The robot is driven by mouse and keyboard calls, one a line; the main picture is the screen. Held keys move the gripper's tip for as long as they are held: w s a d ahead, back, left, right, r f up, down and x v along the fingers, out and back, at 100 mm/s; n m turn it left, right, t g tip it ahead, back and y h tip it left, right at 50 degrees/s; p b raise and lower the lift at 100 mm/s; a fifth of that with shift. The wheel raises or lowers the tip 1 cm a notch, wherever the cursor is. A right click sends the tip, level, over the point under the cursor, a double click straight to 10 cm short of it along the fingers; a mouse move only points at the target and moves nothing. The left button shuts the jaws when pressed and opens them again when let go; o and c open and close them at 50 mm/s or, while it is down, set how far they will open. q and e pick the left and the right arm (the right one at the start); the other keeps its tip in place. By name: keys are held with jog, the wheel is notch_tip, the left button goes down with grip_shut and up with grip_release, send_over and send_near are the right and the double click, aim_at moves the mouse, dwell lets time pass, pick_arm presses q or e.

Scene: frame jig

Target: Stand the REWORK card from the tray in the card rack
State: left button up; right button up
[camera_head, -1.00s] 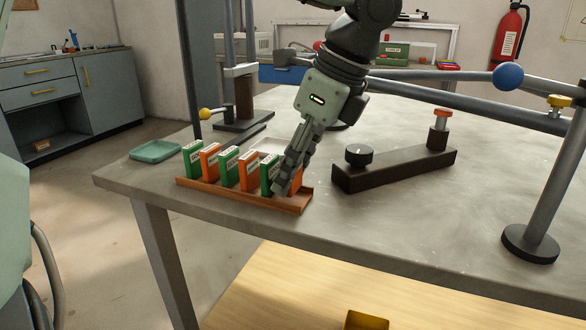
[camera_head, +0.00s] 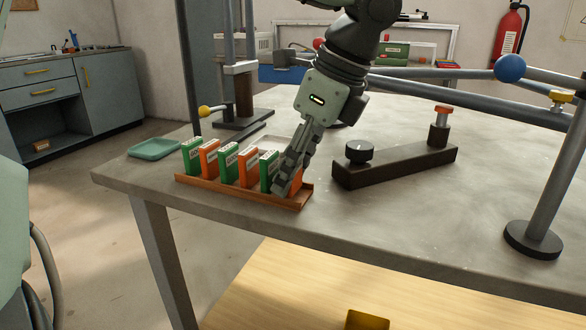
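The brown card rack (camera_head: 225,192) stands near the table's front left edge. Green and orange cards stand upright in a row in it, such as a green card (camera_head: 228,161) and an orange card (camera_head: 249,169). Labels are too small to read. A pale tray (camera_head: 268,141) lies behind the rack, partly hidden.
A small green dish (camera_head: 155,148) lies left of the rack and looks empty. A dark bar fixture with a black knob (camera_head: 359,151) lies to the right. A post on a round base (camera_head: 532,240) stands far right. The table's middle front is clear.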

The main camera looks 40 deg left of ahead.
pick_arm(q)
jog(key=o, duration=0.5)
jog(key=shift+r, duration=0.1)
jog(key=v, duration=1.2)
